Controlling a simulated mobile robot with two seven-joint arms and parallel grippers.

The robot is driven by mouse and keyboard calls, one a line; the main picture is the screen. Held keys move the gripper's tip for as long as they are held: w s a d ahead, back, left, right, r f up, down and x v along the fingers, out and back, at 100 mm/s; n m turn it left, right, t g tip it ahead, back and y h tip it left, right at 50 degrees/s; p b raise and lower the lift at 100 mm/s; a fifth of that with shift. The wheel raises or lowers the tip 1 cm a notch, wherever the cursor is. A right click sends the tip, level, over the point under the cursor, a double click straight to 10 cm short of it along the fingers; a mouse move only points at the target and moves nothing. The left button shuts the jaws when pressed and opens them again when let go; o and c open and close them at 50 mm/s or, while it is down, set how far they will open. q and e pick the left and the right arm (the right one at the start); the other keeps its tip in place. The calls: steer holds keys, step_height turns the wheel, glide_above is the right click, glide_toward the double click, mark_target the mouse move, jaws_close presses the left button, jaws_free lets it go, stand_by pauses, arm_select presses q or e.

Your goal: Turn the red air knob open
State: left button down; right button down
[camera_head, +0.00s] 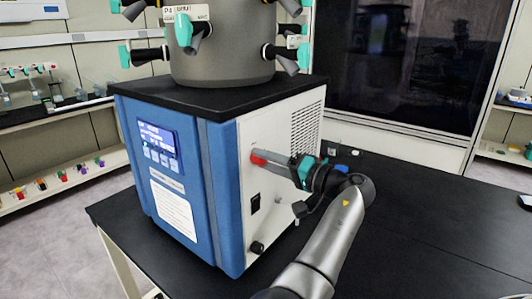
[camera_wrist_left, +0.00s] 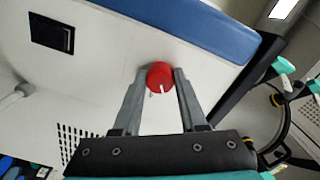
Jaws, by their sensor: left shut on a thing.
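The red air knob (camera_head: 258,158) is on the white side panel of the blue and white freeze dryer (camera_head: 222,190). It also shows in the left wrist view (camera_wrist_left: 160,74), round, with a small white mark on its face near the lower edge. My left gripper (camera_head: 268,160) reaches it from the right, and its two grey fingers are shut on the knob, one on each side. In the left wrist view the fingertips of this gripper (camera_wrist_left: 161,79) touch the knob's sides. Part of the knob is hidden by the fingers in the head view. My right gripper is not in view.
A steel chamber (camera_head: 222,55) with several teal-handled valves stands on top. A display (camera_head: 157,138) is lit on the front.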

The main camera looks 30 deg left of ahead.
arm_select(q)
steer(key=shift+r+m+p, duration=0.15)
steer(key=shift+m+p, duration=2.55)
steer(key=shift+m, duration=1.1)
steer(key=shift+c, duration=2.2)
jaws_free()
steer(key=s+d+b, duration=0.1)
steer(key=d+b, duration=0.4)
steer(key=d, duration=1)
